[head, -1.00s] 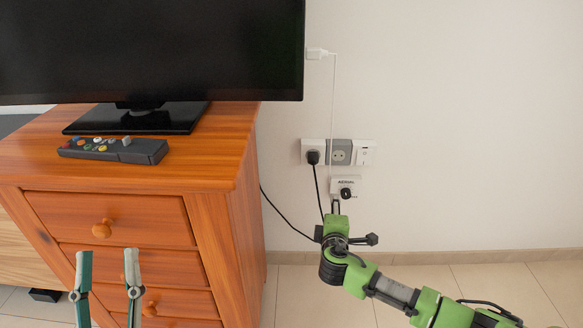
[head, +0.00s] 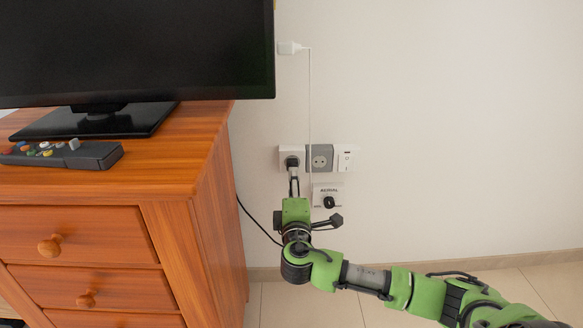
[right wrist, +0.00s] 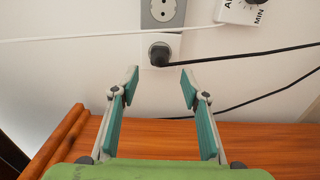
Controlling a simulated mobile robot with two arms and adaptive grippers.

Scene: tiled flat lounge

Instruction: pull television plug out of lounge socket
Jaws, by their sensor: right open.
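The black television plug (head: 292,161) sits in the white left-hand socket (head: 284,152) of the wall strip, with a black cable running from it. In the right wrist view the plug (right wrist: 159,53) lies just beyond and between my fingertips, its cable leading off to the right. My right gripper (head: 294,184) is just below the plug, pointing at the wall. In the right wrist view its jaws (right wrist: 160,74) are spread and empty. The television (head: 130,50) stands on the wooden cabinet. My left gripper is out of view.
The wooden cabinet (head: 90,233) stands left of my right arm, with a remote (head: 75,154) on top. A grey socket (head: 320,157) and white switch (head: 345,158) adjoin. Wall to the right is clear.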

